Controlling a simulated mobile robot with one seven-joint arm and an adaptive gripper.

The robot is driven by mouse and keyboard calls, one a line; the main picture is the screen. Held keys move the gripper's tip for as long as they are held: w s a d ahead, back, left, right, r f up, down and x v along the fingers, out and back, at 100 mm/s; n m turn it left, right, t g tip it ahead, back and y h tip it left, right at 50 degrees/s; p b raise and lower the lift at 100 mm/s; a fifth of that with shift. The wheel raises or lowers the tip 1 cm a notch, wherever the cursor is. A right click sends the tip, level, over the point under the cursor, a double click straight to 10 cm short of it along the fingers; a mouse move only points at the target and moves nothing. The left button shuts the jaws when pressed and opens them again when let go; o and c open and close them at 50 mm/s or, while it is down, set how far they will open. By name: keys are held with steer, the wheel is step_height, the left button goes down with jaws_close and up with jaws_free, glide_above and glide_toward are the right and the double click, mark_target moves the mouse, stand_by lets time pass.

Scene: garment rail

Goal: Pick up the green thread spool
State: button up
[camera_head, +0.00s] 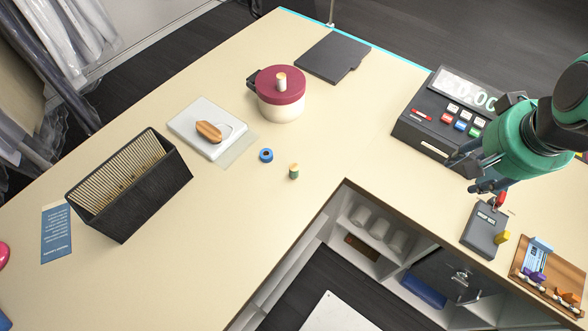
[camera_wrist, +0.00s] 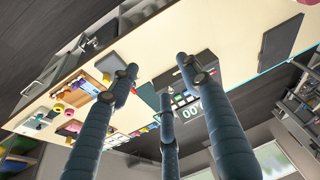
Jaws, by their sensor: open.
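The green thread spool (camera_head: 294,171) stands upright on the cream counter (camera_head: 225,215), near the counter's inner corner. It is small, with a green body and a tan top. My gripper (camera_head: 468,175) is at the right, above the counter by the cash register, well apart from the spool. In the wrist view its fingers (camera_wrist: 160,90) are spread with nothing between them. I cannot make out the green spool in the wrist view.
Behind are a red-lidded pot (camera_head: 281,95) and a white pad with a brush (camera_head: 208,131). A cash register (camera_head: 436,112) and a grey device (camera_head: 485,230) are near my gripper. Bare counter surrounds the spool's front.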

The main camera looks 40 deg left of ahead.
steer(key=w+a+f+n+g, duration=0.1)
steer(key=w+a+f, duration=0.2)
steer(key=a, duration=0.7)
steer(key=n+g+h+p, duration=0.1)
steer(key=n+g+p, duration=0.1)
steer(key=n+p, duration=0.15)
glide_above(294, 166)
step_height(294, 166, down, 18)
steer(key=shift+s+r+n, duration=0.1)
steer(key=shift+r+n, duration=0.05)
steer(key=shift+n, duration=0.2)
steer(key=shift+f+b, duration=0.45)
steer(key=shift+f, duration=3.85)
steer(key=shift+f, duration=2.6)
